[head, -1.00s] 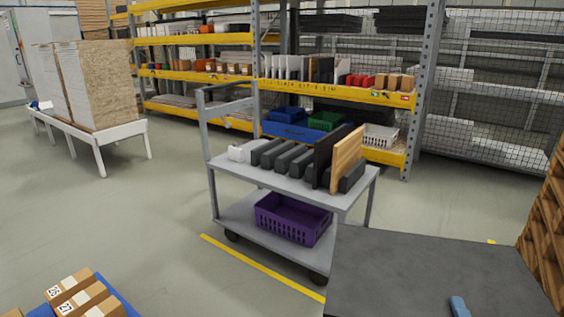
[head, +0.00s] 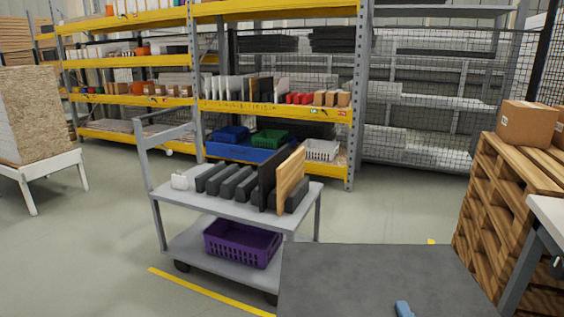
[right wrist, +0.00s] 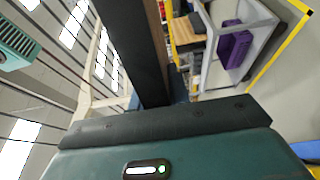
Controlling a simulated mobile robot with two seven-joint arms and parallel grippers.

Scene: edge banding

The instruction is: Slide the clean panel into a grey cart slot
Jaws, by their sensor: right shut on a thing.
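The grey cart (head: 182,206) stands left of centre in the head view. Its top deck has a row of dark grey slot blocks (head: 238,185). A black panel (head: 267,178) and a light wood panel (head: 291,178) stand upright at the row's right end. In the right wrist view, my right gripper (right wrist: 150,105) is shut on a dark panel with a brown edge (right wrist: 135,50), seen nearly edge-on; most of it is out of frame. The cart (right wrist: 262,35) shows beyond it at upper right, apart from the panel. My left gripper is not in view.
A purple crate (head: 243,244) sits on the cart's lower shelf. A dark grey tabletop (head: 370,280) with a small blue object (head: 404,309) lies in front, at the cart's right. Wooden pallets (head: 490,215) stand at right. Yellow racks (head: 275,108) stand behind. Floor left of the cart is clear.

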